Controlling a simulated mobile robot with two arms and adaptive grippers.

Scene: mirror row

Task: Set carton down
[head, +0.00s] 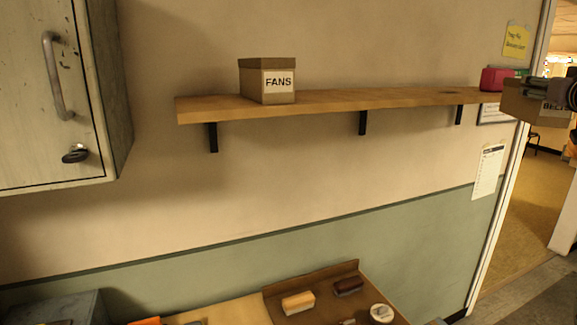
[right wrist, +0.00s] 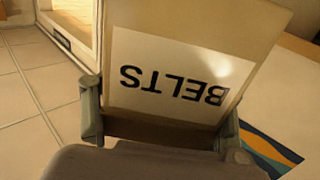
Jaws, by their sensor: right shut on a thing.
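I cannot tell whether the carton touches the shelf. The wooden shelf (head: 330,102) runs along the wall. Another carton (head: 266,82), labelled FANS, stands on its left part. My left gripper is not in view.
A red object (head: 493,79) is at the shelf's right end, beside the held carton. The shelf between it and the FANS carton is bare. A grey cabinet (head: 55,110) hangs at the left. Below, a brown tray (head: 330,275) holds several small items. A doorway opens at the right.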

